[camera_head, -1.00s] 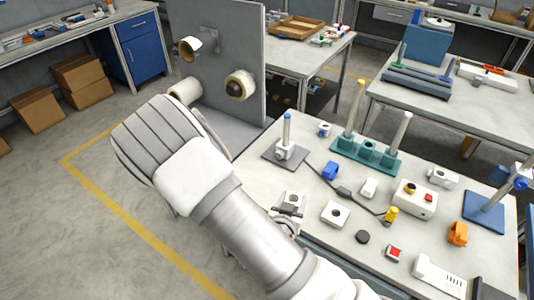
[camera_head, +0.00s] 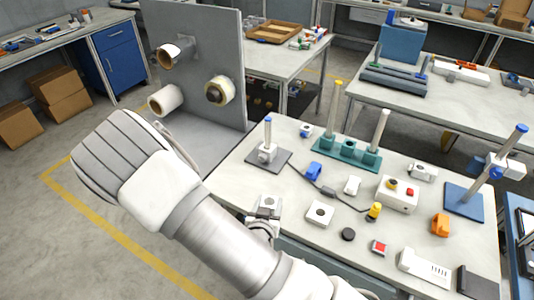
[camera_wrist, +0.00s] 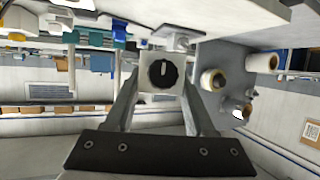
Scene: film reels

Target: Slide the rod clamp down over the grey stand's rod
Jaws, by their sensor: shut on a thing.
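The grey stand has a dark grey base plate (camera_head: 284,163) and an upright rod (camera_head: 268,133) with a blue tip. It stands at the table's back left corner, with a white block (camera_head: 266,153) at the rod's foot. My gripper (camera_head: 262,222) is at the table's left edge, nearer the camera than the stand. It is shut on the rod clamp (camera_head: 268,203), a pale block. The clamp is apart from the rod.
A teal rack (camera_head: 348,153) with two posts stands behind. A blue stand (camera_head: 465,200) with its own clamp is at the right. A white block (camera_head: 319,213), a blue piece (camera_head: 313,171) and a cable lie nearby. A tall grey panel (camera_head: 205,60) with rolls rises at the back left.

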